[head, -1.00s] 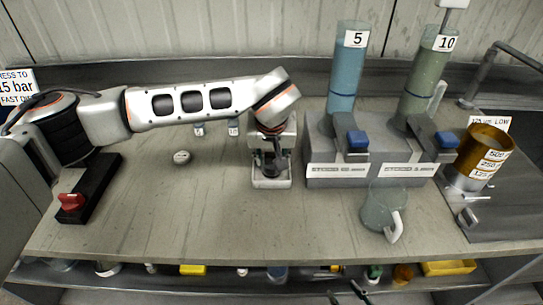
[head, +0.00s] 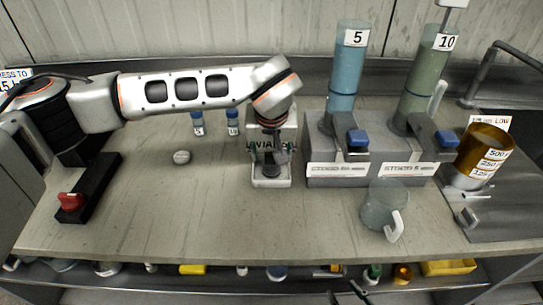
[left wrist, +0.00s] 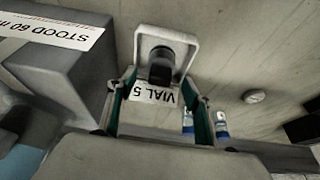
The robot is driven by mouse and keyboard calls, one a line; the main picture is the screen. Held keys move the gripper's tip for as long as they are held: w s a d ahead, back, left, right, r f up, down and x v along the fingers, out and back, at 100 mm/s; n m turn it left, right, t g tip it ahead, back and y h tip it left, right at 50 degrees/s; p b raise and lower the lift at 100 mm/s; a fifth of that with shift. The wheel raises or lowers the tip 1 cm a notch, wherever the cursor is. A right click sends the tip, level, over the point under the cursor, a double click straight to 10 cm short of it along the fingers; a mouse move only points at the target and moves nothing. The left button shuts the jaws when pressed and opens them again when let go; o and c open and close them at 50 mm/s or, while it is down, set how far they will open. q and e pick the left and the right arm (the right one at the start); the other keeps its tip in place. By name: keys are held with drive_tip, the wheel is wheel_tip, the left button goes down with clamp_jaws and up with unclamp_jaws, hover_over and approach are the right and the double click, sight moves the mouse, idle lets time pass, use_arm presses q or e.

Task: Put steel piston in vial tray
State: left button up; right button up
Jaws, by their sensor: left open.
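The vial tray (head: 270,183) is a small white holder with a raised rim, left of the grey block. In the left wrist view its rim (left wrist: 194,38) frames a dark upright cylinder (left wrist: 160,66), which looks like the steel piston. The cylinder stands inside the tray, beside a label reading VIAL 5. In the head view it is mostly hidden by my gripper. My left gripper (head: 270,157) is above the tray. In the left wrist view its two fingers (left wrist: 158,112) are apart with nothing clearly between them. Dark tips (head: 348,293) at the bottom edge look like my right gripper.
The grey block (head: 325,178) with tall blue (head: 346,75) and green (head: 416,90) cylinders stands close right of the tray. A clear jug (head: 377,212) is at front right. Two small blue-capped vials (head: 233,123) and a pale disc (head: 181,157) are at left.

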use_arm(q)
drive_tip(key=v, duration=1)
drive_tip(key=shift+b, duration=0.3)
drive_tip(key=shift+f, duration=0.15)
